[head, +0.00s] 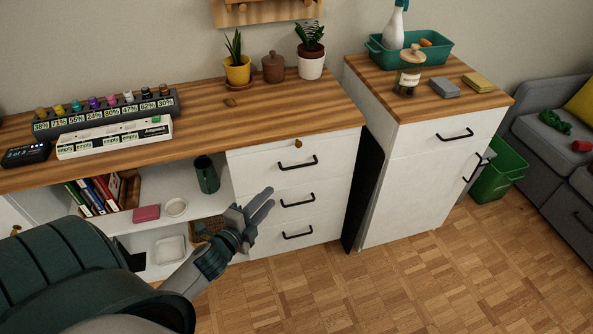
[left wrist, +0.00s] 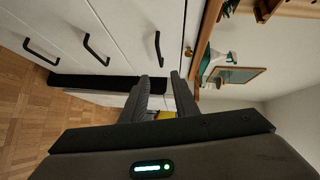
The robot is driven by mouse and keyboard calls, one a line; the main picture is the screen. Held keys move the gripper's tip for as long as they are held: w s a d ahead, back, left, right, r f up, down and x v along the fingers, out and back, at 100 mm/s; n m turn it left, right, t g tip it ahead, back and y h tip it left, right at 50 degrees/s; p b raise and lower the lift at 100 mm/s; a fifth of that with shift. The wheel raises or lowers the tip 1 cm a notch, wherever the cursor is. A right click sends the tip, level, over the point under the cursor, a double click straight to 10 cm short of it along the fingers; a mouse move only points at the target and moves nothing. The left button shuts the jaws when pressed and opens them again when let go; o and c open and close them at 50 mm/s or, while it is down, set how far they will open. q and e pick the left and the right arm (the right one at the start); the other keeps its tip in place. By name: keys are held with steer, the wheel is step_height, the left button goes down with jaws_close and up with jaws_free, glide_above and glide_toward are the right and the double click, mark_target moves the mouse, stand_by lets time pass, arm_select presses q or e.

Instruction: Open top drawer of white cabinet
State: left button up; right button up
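The white drawer unit (head: 262,165) stands under the wooden desktop, with three drawers stacked in it. Its top drawer has a black bar handle (head: 298,163) and a small brass knob or lock (head: 298,144) above it; the drawer looks shut. In the left wrist view, turned sideways, the top handle (left wrist: 158,48) is the rightmost of three. My left gripper (head: 262,212) is in front of the unit's left part, left of and below the top handle, not touching it. Its fingers (left wrist: 160,80) are apart with nothing between them. My right gripper is not in view.
A second white cabinet (head: 400,190) with a drawer handle (head: 455,135) stands to the right, past a dark gap. Open shelves with books (head: 98,195) and a green cup (head: 206,175) lie left. A green bin (head: 500,172) and sofa (head: 560,150) are farther right. The floor in front is clear.

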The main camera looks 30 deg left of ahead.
mark_target(298, 167)
arm_select(q)
steer(key=w+f, duration=0.1)
steer(key=w, duration=1)
steer(key=w+a+f, duration=0.1)
steer(key=w, duration=0.5)
steer(key=shift+w+a+f+p, duration=0.1)
steer(key=shift+f+p, duration=0.2)
steer(key=shift+p, duration=0.05)
jaws_close()
stand_by(0.5)
stand_by(0.5)
